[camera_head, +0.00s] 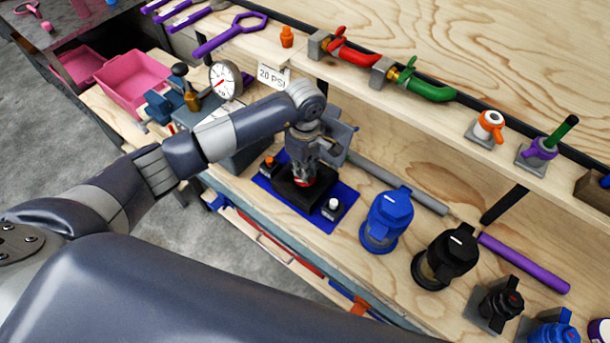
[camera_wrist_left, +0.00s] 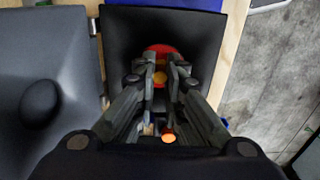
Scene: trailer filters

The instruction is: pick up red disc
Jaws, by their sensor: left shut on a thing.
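The red disc (camera_wrist_left: 160,50) lies in a black square box or tray (camera_wrist_left: 205,30), with a yellow-orange centre showing between my fingers in the left wrist view. In the head view the red disc (camera_head: 304,181) shows as a small red patch under the fingertips, partly hidden. The black box (camera_head: 290,190) sits on a blue mat (camera_head: 342,197) on the wooden bench. My left gripper (camera_head: 307,172) points down into the box, with its fingers shut on the disc's middle. It also shows in the left wrist view (camera_wrist_left: 160,72). My right gripper is not in view.
A grey opened lid (camera_head: 338,140) stands behind the box. Small knobs on the mat flank it, one white-topped (camera_head: 332,207). A blue filter (camera_head: 387,220) and a black filter (camera_head: 445,255) stand to the right.

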